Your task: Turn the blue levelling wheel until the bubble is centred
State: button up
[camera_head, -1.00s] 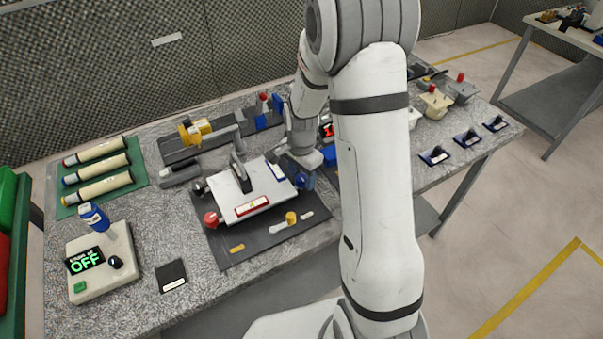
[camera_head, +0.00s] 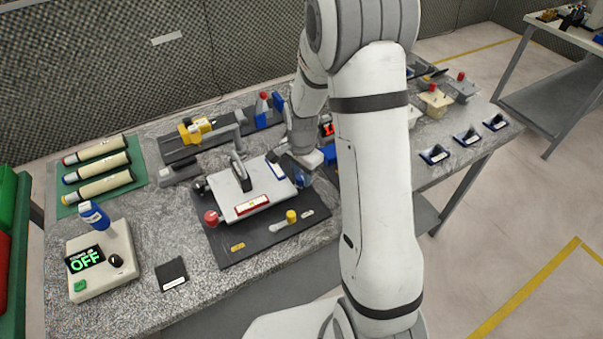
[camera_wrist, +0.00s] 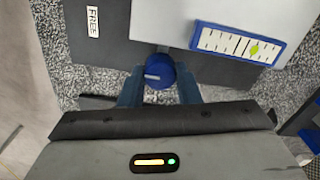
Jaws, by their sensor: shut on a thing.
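The blue levelling wheel (camera_wrist: 158,72) is round with a pale mark on its face. It sits at the edge of a white plate (camera_wrist: 170,20), which also shows in the head view (camera_head: 236,193). My gripper (camera_wrist: 159,86) is shut on the wheel, with one blue finger on each side. In the head view, my gripper (camera_head: 305,174) is at the plate's right corner and partly hides the wheel. A blue-framed level (camera_wrist: 208,27) lies on the plate. Its green bubble (camera_wrist: 255,50) is right of the vial's middle marks in the wrist view.
A dark base mat (camera_head: 265,240) lies beneath, with a yellow knob (camera_head: 291,216). A label reading FREE (camera_wrist: 92,22) lies left of the wheel.

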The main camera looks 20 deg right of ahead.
jog(key=shift+n, duration=0.3)
jog(key=n+b, duration=0.2)
jog(key=n, duration=0.1)
jog(key=shift+n, duration=0.3)
jog(key=shift+n+b, duration=1.15)
jog(key=shift+n, duration=1.05)
jog(key=o, duration=1)
jog(key=shift+r, duration=0.1)
